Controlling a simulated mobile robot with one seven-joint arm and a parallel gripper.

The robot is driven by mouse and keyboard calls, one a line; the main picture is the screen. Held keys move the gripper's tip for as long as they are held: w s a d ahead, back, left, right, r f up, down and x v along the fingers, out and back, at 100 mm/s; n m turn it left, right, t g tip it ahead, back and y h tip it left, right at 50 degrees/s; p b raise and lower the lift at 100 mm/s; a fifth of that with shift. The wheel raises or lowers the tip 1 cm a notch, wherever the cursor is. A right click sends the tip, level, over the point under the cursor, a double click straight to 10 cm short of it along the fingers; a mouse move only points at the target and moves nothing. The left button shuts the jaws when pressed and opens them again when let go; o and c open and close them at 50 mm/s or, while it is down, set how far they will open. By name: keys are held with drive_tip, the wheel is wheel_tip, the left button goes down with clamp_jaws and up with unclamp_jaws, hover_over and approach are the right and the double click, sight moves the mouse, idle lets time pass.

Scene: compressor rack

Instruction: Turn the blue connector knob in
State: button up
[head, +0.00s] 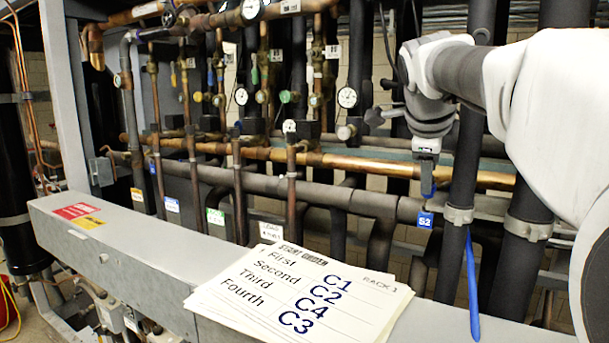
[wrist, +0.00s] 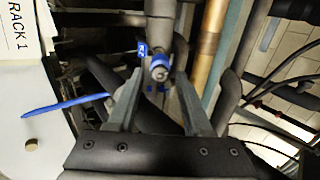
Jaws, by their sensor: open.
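The blue connector knob (wrist: 160,72) shows end-on in the wrist view, at the end of a grey pipe fitting. It has a blue rim and a pale metallic centre. My gripper (wrist: 158,80) is open, with one finger on each side of the knob near the fingertips. I cannot tell whether either finger touches it. In the head view my gripper (head: 428,180) points down at the dark pipes, and a bit of blue shows by its tips. A small blue tag (head: 425,220) marked 52 hangs just below; it also shows in the wrist view (wrist: 143,52).
Dark vertical pipes (head: 459,215) stand close to the right of my gripper. A copper pipe (head: 400,168) runs behind it. A start order card (head: 310,295) lies on the grey beam (head: 130,240) in front.

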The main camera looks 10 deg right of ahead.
drive_tip(key=n, duration=0.2)
drive_tip(key=n+p, duration=0.1)
drive_tip(key=n, duration=0.3)
drive_tip(key=shift+w+d+f+p, duration=0.2)
drive_tip(key=shift+f+p, duration=0.1)
drive_tip(key=shift+p, duration=0.1)
clamp_jaws()
